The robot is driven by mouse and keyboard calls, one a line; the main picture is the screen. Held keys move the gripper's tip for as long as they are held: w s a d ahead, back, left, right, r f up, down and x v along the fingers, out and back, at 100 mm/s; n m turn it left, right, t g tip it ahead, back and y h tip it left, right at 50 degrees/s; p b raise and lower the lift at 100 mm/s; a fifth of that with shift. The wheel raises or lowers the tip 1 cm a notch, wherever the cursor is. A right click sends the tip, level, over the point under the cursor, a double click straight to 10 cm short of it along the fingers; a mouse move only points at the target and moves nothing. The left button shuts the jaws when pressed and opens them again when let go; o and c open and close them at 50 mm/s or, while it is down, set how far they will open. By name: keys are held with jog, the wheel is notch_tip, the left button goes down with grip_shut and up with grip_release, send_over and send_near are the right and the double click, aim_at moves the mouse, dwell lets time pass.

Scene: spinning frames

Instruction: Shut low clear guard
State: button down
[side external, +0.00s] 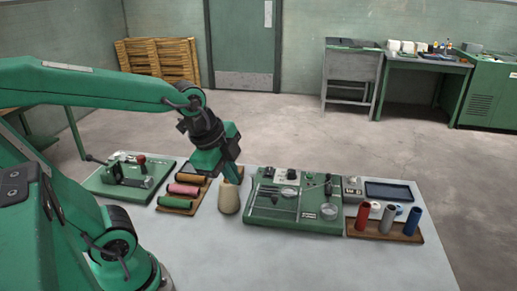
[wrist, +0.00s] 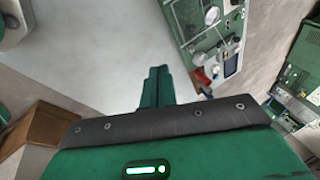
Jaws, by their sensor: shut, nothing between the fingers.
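A green spinning-frame unit (side external: 295,203) lies on the grey table, with rods, round clear-looking parts and a small upright lever on its top. It also shows at the upper right of the wrist view (wrist: 212,38). I cannot make out the low clear guard's outline or its angle for sure. My gripper (side external: 233,176) points down to the left of this unit, above a beige cone-shaped bobbin, and looks apart from the unit. In the wrist view its green fingers (wrist: 156,88) are together with nothing between them.
The beige bobbin (side external: 229,199) stands below my gripper. A rack of coloured rolls (side external: 183,191) and another green device (side external: 128,177) are at left. Red, grey and blue tubes (side external: 388,219) stand on a wooden tray at right. The table front (side external: 270,262) is clear.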

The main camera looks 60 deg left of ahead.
aim_at(271, 208)
jog(key=w+f+m+g, duration=0.1)
jog(key=w+f+m, duration=0.2)
jog(key=m, duration=0.7)
jog(key=w+f+m, duration=0.3)
jog(key=m, duration=0.7)
jog(key=shift+a+f+m+g, duration=0.3)
jog(key=shift+f+g, duration=0.05)
jog(key=shift+g, duration=0.05)
jog(key=shift+f, duration=0.1)
jog(key=shift+a+x, duration=0.2)
jog(key=shift+x, duration=2.3)
jog(key=shift+a+x, duration=0.2)
jog(key=shift+x, duration=2.3)
jog(key=shift+w+a+r, duration=0.2)
jog(key=shift+w, duration=0.4)
jog(key=shift+w+a+r, duration=0.2)
jog(key=shift+w, duration=0.45)
jog(key=shift+w+a+r, duration=0.2)
jog(key=shift+w, duration=0.4)
jog(key=shift+w, duration=0.1)
